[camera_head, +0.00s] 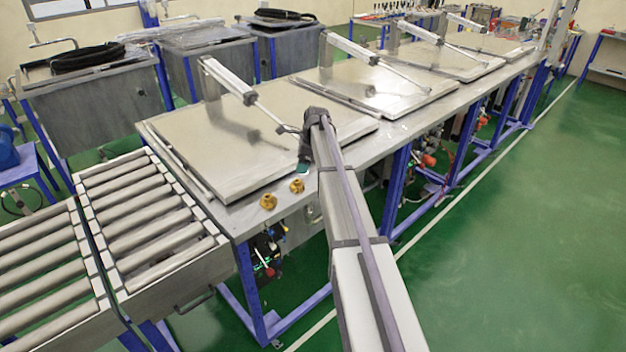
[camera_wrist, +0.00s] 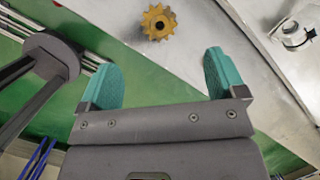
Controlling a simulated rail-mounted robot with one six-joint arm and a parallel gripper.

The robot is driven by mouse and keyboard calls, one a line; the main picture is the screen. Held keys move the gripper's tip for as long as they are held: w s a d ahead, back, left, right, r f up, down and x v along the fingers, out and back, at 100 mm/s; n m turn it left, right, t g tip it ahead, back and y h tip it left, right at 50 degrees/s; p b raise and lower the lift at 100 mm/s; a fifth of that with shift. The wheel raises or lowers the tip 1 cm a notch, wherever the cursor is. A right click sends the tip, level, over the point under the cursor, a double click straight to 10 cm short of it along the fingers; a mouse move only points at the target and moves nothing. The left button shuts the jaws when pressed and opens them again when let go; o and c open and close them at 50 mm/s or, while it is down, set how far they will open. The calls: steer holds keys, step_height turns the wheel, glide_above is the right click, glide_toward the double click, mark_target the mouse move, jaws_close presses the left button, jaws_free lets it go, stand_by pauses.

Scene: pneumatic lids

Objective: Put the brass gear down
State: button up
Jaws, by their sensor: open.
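Two small brass gears lie on the near edge strip of the metal bench in the head view, one at the left (camera_head: 268,201) and one at the right (camera_head: 297,186). One brass gear (camera_wrist: 157,22) shows in the wrist view, on the bench top ahead of the fingers; I cannot tell which of the two it is. My gripper (camera_wrist: 161,76), with green finger pads, is open with nothing between the fingers. In the head view my gripper (camera_head: 303,169) is mostly hidden by my arm, close to the right gear.
A large metal lid (camera_head: 240,135) with a pneumatic cylinder (camera_head: 228,80) covers the bench just behind the gears. More lids (camera_head: 375,85) run to the back right. A roller conveyor (camera_head: 140,215) stands at the left. Green floor is clear at the right.

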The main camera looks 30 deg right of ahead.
mark_target(297, 181)
steer(key=f+m+b, duration=0.1)
steer(key=f+b, duration=0.2)
steer(key=w+a+f+m+b, duration=0.1)
steer(key=f+m+b, duration=0.1)
steer(key=f+b, duration=0.2)
steer(key=w+f+m+b, duration=0.1)
steer(key=f+b, duration=0.2)
steer(key=f, duration=0.1)
steer(key=shift+w+a+m+b, duration=0.2)
steer(key=shift+a+m+b, duration=0.1)
steer(key=shift+m+b, duration=0.1)
steer(key=shift+s+r, duration=0.1)
steer(key=shift+r, duration=0.2)
steer(key=c, duration=1.3)
steer(key=shift+o, duration=0.2)
steer(key=shift+r+p, duration=0.1)
steer(key=shift+p, duration=0.3)
